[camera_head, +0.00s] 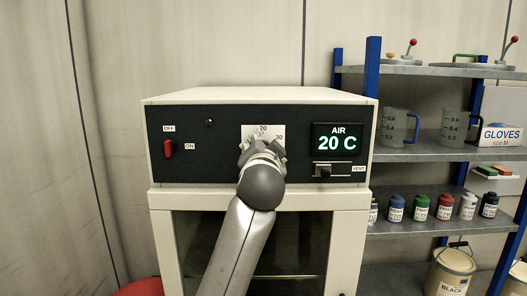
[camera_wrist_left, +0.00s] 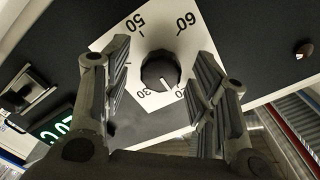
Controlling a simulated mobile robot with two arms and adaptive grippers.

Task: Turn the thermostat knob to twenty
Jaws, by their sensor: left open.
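The black round thermostat knob (camera_wrist_left: 160,71) sits on a white dial plate (camera_wrist_left: 130,28) with numbers around it, seen upside down in the wrist view. A pale mark on the knob's rim points toward the dial's lower side, near the 20 and 30; its exact reading is hard to tell. My left gripper (camera_wrist_left: 160,82) is open, with one finger on each side of the knob and gaps visible between. In the head view my left gripper (camera_head: 262,152) covers the knob and much of the dial plate (camera_head: 250,130). The AIR display (camera_head: 337,142) reads 20 C.
The cabinet's black panel (camera_head: 220,170) also holds a red OFF/ON switch (camera_head: 169,148) at left and a VENT slider (camera_head: 325,171) below the display. Blue-framed shelves (camera_head: 420,150) with jugs and bottles stand at right. A red object (camera_head: 140,288) is at lower left.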

